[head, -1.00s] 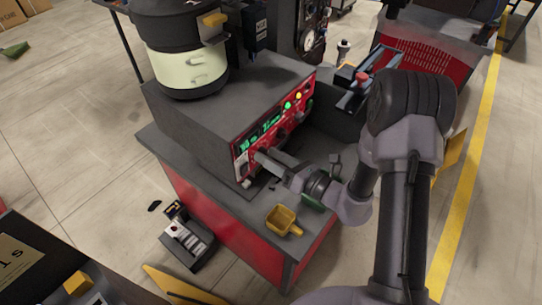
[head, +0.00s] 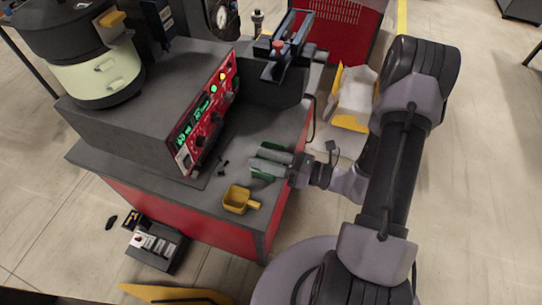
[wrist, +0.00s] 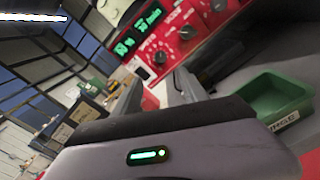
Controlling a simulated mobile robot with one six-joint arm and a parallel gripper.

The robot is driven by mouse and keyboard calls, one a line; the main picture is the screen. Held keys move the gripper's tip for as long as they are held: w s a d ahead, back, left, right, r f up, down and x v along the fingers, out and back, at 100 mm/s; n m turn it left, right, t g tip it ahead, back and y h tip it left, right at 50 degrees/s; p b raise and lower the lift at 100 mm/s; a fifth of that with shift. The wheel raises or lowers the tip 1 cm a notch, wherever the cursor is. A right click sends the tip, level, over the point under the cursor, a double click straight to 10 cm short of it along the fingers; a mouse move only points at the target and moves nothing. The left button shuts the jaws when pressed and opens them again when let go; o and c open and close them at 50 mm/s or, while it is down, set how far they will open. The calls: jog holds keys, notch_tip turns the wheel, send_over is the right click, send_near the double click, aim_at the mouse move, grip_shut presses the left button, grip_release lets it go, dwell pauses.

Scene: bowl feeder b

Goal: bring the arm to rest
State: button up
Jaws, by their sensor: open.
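My gripper (head: 256,160) is open and empty over the right part of the grey bench top (head: 228,150). It is apart from the red control panel (head: 206,112), which has lit green displays and knobs. In the wrist view both fingers (wrist: 158,84) are spread, with nothing between them, and the red panel (wrist: 185,35) lies beyond them. A green tray (wrist: 275,98) is at the right there; in the head view the gripper mostly covers it. My arm runs down the right side of the head view.
A yellow scoop (head: 238,200) lies near the bench's front edge, beside small black parts (head: 222,168). A cream and black bowl feeder (head: 105,75) stands on the grey housing. A clamp-like fixture (head: 285,50) is at the back. A black box (head: 157,245) sits on the floor.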

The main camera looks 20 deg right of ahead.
jog(key=shift+v, duration=1.05)
jog(key=s+a+r+n+g+h+b, duration=0.1)
jog(key=s+a+r+n+g+h, duration=0.1)
jog(key=s+a+r+n+g, duration=0.5)
jog(key=s+a+r+n+g+h+b, duration=0.1)
jog(key=s+a+r+n+g+h, duration=0.25)
jog(key=n, duration=0.75)
jog(key=s+d+r+n+t+h+b, duration=0.1)
jog(key=s+d+r+n+t+h, duration=0.1)
jog(key=d+r+n+t+h, duration=0.3)
jog(key=d+r+n+h, duration=0.1)
jog(key=n, duration=0.3)
jog(key=shift+d+h, duration=0.2)
jog(key=shift+h, duration=0.15)
jog(key=shift+s+r, duration=0.1)
jog(key=shift+r, duration=0.05)
